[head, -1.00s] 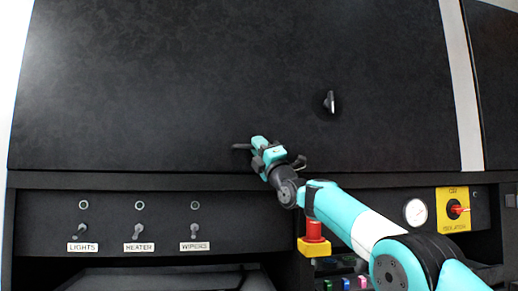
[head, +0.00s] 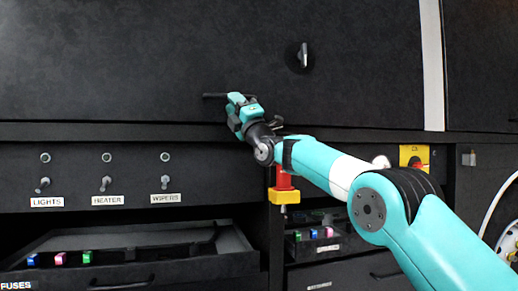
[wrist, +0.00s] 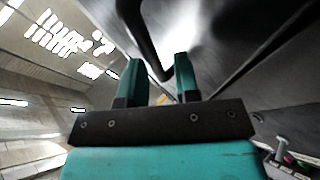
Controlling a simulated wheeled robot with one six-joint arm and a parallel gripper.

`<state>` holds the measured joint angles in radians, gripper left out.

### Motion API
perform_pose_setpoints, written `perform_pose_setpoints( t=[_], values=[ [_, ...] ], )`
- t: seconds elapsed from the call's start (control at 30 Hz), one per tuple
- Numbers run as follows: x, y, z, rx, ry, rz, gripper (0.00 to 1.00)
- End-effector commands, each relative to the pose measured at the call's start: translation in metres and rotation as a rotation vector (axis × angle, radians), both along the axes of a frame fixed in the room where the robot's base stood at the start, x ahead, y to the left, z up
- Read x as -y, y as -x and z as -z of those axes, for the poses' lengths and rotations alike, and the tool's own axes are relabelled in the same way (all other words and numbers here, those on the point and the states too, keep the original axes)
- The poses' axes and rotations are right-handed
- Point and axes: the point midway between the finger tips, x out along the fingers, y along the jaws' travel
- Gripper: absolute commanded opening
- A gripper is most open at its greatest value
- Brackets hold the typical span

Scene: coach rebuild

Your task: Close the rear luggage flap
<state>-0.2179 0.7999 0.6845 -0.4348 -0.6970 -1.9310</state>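The luggage flap (head: 140,60) is the large black panel across the top of the head view. Its lower edge lies along the black sill; I cannot tell whether a gap is left there. A dark bar handle (head: 214,95) sits low on the flap, and a turn latch (head: 303,57) sits higher to its right. My gripper (head: 236,101) is at the right end of the bar handle. The exact contact is hard to see.
Below are a switch row with LIGHTS, HEATER and WIPERS labels (head: 107,200), an open drawer (head: 225,262) with coloured fuses and a red button (head: 283,180) under my arm. A yellow isolator plate (head: 408,153) is partly behind my arm. A white rim (head: 497,205) is at right.

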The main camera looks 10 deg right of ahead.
Motion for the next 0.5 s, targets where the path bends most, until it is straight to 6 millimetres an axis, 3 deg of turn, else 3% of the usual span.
perform_pose_setpoints(
  t=[0.03,0.5],
  values=[
    [0.007,0.002,0.022,-0.013,0.003,0.005,0.24],
    [0.052,0.062,0.081,0.002,-0.003,0.003,0.24]
  ],
)
